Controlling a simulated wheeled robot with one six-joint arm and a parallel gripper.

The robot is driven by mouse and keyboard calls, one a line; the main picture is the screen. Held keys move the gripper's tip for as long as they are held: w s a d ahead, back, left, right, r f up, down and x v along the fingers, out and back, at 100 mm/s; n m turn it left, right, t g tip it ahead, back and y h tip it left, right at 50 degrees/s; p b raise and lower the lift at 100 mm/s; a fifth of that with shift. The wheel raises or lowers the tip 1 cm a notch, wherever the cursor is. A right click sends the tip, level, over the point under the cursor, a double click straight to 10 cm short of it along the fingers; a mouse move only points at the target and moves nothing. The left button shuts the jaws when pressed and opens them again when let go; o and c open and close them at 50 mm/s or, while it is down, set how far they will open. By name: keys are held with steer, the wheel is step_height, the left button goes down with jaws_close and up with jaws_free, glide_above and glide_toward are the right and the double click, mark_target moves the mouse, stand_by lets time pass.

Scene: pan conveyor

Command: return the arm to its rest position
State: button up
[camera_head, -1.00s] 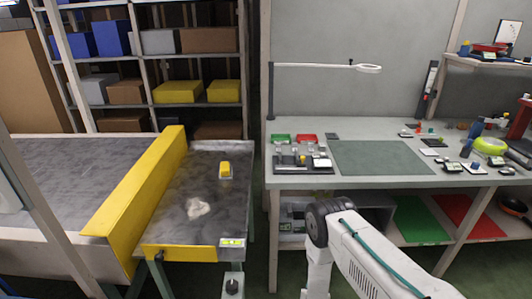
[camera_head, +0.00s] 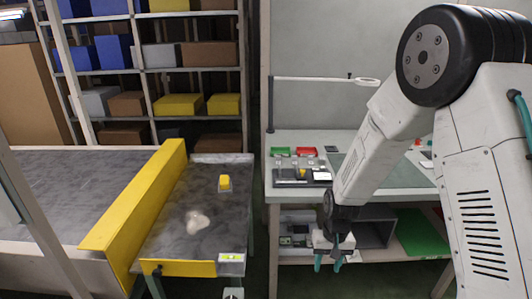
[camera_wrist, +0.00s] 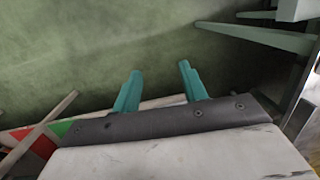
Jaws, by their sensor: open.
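My gripper (camera_head: 333,260) hangs at the lower end of my arm in the head view, in front of the workbench and below its top, with the fingers pointing down. In the wrist view its two teal fingers (camera_wrist: 158,88) are apart with nothing between them, above a green floor. My arm rises large at the right of the head view and bends down toward the middle.
A workbench (camera_head: 285,195) with small trays and a lamp stands behind my arm. A metal pan table (camera_head: 170,235) with a yellow guard (camera_head: 135,200) and a small yellow block (camera_head: 224,182) is at left. Shelves (camera_head: 195,67) with boxes stand behind. Floor shows between table and bench.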

steer(key=s+d+r+t, duration=0.1)
steer(key=s+d+r, duration=0.2)
steer(key=s+r, duration=0.6)
steer(key=s+d+r, duration=0.2)
steer(key=s+r, duration=0.6)
steer(key=r, duration=0.4)
steer(key=s+d+r+t, duration=0.1)
steer(key=s+d+r, duration=0.2)
steer(key=s+r, duration=0.6)
step_height(320, 180, up, 2)
steer(key=shift+s+d+r+t+h, duration=0.1)
steer(key=shift+s+d+t+h, duration=0.2)
steer(key=shift+d, duration=0.05)
